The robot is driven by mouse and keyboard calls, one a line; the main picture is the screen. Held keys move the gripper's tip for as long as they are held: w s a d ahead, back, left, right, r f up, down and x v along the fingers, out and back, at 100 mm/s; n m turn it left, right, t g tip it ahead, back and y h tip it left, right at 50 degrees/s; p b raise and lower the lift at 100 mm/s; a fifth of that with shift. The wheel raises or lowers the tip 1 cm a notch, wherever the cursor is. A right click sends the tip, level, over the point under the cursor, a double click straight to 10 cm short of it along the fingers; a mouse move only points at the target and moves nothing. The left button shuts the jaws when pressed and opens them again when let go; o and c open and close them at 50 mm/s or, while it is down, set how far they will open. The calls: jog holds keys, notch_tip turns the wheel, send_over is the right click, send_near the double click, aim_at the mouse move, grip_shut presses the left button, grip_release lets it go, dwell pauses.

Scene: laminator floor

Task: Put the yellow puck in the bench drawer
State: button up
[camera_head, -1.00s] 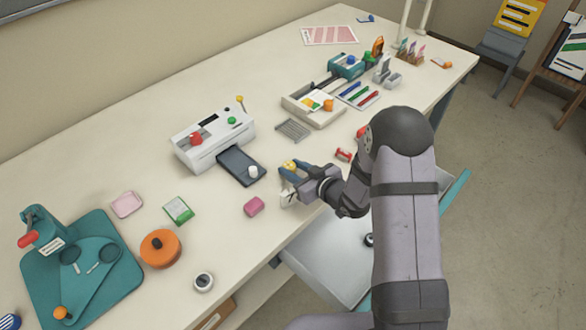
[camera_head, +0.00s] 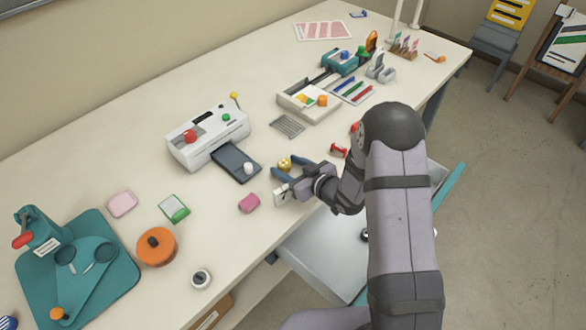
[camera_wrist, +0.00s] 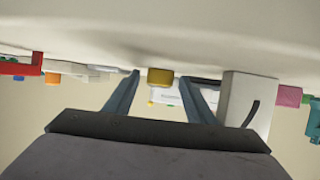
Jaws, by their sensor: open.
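The yellow puck (camera_head: 285,163) sits on the bench top, just beyond the front end of the dark laminator tray. My gripper (camera_head: 284,168) is open, with its two blue fingers pointing at the puck. In the wrist view the puck (camera_wrist: 160,78) shows in the gap between the fingertips (camera_wrist: 161,80), with no visible contact on either side. The bench drawer (camera_head: 318,258) is pulled out below the bench's front edge, and my arm hides part of it. A dark round item (camera_head: 364,236) shows inside it.
A white block with a dark mark (camera_head: 282,196) stands close beside my gripper, also large in the wrist view (camera_wrist: 246,102). A pink block (camera_head: 249,204) and a red item (camera_head: 339,150) lie nearby. The laminator (camera_head: 207,135) stands behind left.

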jog(key=b+v, duration=0.3)
jog(key=v, duration=0.9)
jog(key=shift+d, duration=0.1)
jog(key=shift+d+f, duration=0.1)
jog(key=shift+f, duration=0.05)
jog(key=shift+w+d+f, duration=0.1)
jog(key=shift+w+d, duration=0.05)
jog(key=shift+d, duration=0.05)
jog(key=d+f+m+g+h, duration=0.1)
jog(key=d+f+m+h, duration=0.1)
jog(key=d+h, duration=0.35)
jog(key=s+d+m+g+h, duration=0.3)
jog(key=s+d+g, duration=0.2)
jog(key=s, duration=0.6)
jog(key=shift+s+m+g, duration=0.3)
jog(key=shift+m+g, duration=0.1)
jog(key=shift+g, duration=0.2)
jog(key=shift+o, duration=0.5)
jog(key=s+a+r+m+g, duration=0.1)
jog(key=s+a+r+g, duration=0.1)
jog(key=s, duration=0.7)
jog(key=shift+s+a+m+g, duration=0.3)
jog(key=shift+s+a+g, duration=0.1)
jog(key=shift+a+g, duration=0.4)
jog(key=shift+y, duration=0.25)
